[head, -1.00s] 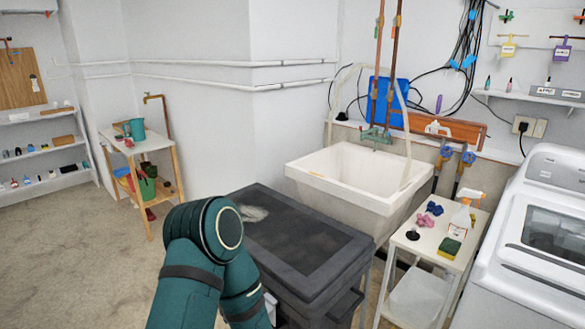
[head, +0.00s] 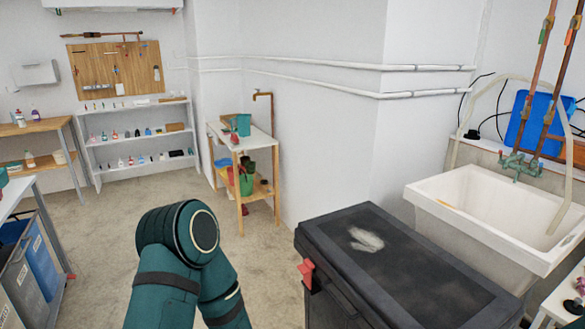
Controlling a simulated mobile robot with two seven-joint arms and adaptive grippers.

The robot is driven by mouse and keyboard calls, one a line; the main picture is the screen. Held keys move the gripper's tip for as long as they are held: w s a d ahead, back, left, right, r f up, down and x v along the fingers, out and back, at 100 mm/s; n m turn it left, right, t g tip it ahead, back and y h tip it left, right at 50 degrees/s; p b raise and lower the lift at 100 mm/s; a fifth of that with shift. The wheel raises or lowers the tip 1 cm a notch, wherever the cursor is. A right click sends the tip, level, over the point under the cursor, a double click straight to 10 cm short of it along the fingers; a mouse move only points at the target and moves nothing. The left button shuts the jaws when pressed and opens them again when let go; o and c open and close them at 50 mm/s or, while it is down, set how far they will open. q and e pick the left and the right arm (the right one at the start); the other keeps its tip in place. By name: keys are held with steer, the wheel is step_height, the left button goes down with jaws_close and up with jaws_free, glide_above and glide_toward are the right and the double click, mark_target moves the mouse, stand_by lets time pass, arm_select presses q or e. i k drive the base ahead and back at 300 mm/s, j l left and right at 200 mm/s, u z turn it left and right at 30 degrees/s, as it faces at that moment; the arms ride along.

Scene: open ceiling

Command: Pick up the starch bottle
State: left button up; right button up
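I cannot tell which bottle is the starch bottle. Several small bottles stand on the white shelf unit (head: 94,152) against the far wall. A white bottle (head: 36,116) stands on the wooden-topped table at the far left, and another pale bottle (head: 30,159) stands on the shelf below. They are too small to read. A bent teal link of one of my arms shows at the bottom, but neither gripper is in view.
A dark lidded bin (head: 400,265) stands close at the right, with a white sink (head: 480,205) behind it. A small wooden stand (head: 243,180) is against the wall. Grey and blue bins (head: 35,262) stand at the left. Bare floor (head: 110,230) lies in between.

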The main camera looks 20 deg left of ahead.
mark_target(21, 122)
steer(key=i+j+u, duration=0.2)
steer(key=u, duration=0.15)
steer(key=i+j+u, duration=0.45)
steer(key=u, duration=0.25)
steer(key=i+u, duration=0.5)
steer(key=i, duration=3.95)
steer(key=i+u, duration=0.25)
steer(key=i, duration=0.45)
steer(key=i+l+u, duration=0.25)
steer(key=i, duration=0.45)
steer(key=i+u, duration=0.35)
steer(key=i, duration=0.15)
steer(key=i+l+u, duration=0.1)
steer(key=i+u, duration=0.2)
steer(key=i, duration=0.2)
steer(key=i+l+u, duration=0.2)
steer(key=i+u, duration=0.15)
steer(key=i, duration=0.15)
steer(key=i+j+z, duration=0.2)
steer(key=i+j, duration=0.3)
steer(key=j, duration=0.1)
